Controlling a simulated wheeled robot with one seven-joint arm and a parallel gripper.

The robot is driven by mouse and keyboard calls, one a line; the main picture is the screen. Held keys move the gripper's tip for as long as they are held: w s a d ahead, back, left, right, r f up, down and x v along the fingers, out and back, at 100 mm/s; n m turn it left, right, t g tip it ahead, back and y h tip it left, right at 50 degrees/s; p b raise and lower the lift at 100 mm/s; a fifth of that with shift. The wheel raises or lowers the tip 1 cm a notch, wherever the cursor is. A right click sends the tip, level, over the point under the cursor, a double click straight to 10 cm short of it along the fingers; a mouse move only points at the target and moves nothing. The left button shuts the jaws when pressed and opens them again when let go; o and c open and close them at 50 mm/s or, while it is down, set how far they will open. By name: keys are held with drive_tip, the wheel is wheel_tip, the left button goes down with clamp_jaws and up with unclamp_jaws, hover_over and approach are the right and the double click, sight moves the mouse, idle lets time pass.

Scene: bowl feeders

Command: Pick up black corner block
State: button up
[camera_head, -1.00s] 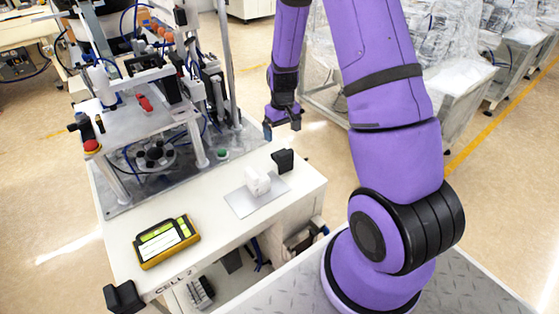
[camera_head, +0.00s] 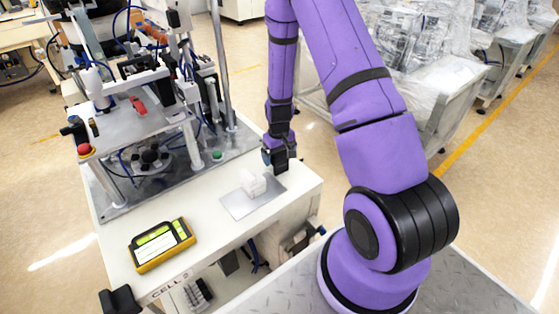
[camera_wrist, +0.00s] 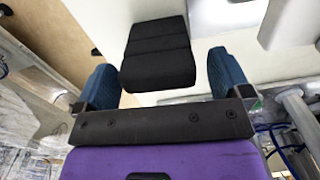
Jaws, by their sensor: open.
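A black corner block (camera_wrist: 158,52) with ridged faces shows in the wrist view, between and just beyond the two blue fingertips of my gripper (camera_wrist: 165,78). Another black corner block (camera_head: 121,300) sits at the table's front left corner. My gripper is open and holds nothing.
A yellow-framed panel (camera_head: 161,245) lies on the table (camera_head: 206,238). A feeder machine with a metal post (camera_head: 219,65) stands behind and left.

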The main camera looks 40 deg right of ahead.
drive_tip(key=shift+f, duration=0.15)
drive_tip(key=c, duration=1)
